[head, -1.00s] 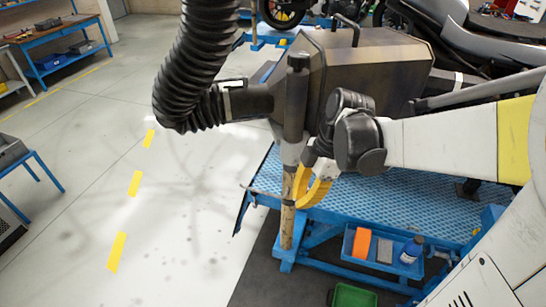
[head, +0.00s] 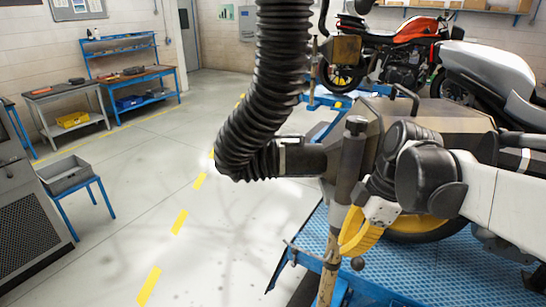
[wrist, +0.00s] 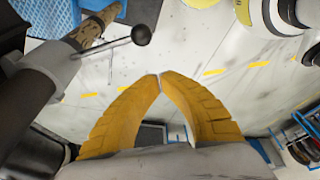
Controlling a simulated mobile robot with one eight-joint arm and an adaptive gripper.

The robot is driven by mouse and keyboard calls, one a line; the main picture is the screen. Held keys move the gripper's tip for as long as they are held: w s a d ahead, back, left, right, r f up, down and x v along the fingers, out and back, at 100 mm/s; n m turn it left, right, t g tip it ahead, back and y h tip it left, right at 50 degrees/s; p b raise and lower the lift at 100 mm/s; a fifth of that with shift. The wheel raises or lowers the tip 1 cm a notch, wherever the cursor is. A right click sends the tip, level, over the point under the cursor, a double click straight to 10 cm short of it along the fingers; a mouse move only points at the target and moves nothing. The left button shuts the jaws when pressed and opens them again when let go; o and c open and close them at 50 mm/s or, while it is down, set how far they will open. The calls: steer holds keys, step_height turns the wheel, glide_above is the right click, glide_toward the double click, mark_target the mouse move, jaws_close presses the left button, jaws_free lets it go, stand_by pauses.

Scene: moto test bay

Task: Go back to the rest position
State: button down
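My gripper (head: 352,243) has yellow fingers and shows in the head view right of centre, pointing down beside a vertical post. In the wrist view my gripper (wrist: 160,76) has its two fingertips together, with nothing held between them. Below the closed tips, a gap between the curved fingers shows the floor and a grey shape. The vertical post (head: 350,165) with a wooden-looking lower part stands close by; in the wrist view the post (wrist: 30,85) with its ball-ended lever (wrist: 141,35) is at the left, apart from the fingers.
A black corrugated hose (head: 265,90) hangs in front of my arm and joins a dark metal hood (head: 440,118). A blue lift platform (head: 470,265) lies below. Motorcycles (head: 395,50) stand behind. Open floor (head: 120,215) with yellow dashes is at the left, beside a grey tray on a blue stand (head: 65,175).

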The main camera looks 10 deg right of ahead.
steer(key=s+a+f+m+t+h+b, duration=0.1)
steer(key=s+a+f+m+t+b, duration=0.1)
steer(key=f+m+b, duration=0.5)
steer(key=s+a+f+m+t+h+b, duration=0.1)
steer(key=s+f+m+t+h+b, duration=0.1)
steer(key=f+m+b, duration=0.6)
step_height(320, 180, down, 8)
steer(key=s+t+b, duration=0.1)
steer(key=t+b, duration=0.1)
steer(key=b, duration=0.3)
steer(key=shift+s+a+m, duration=0.15)
steer(key=shift+a+m, duration=0.15)
steer(key=shift+a, duration=0.05)
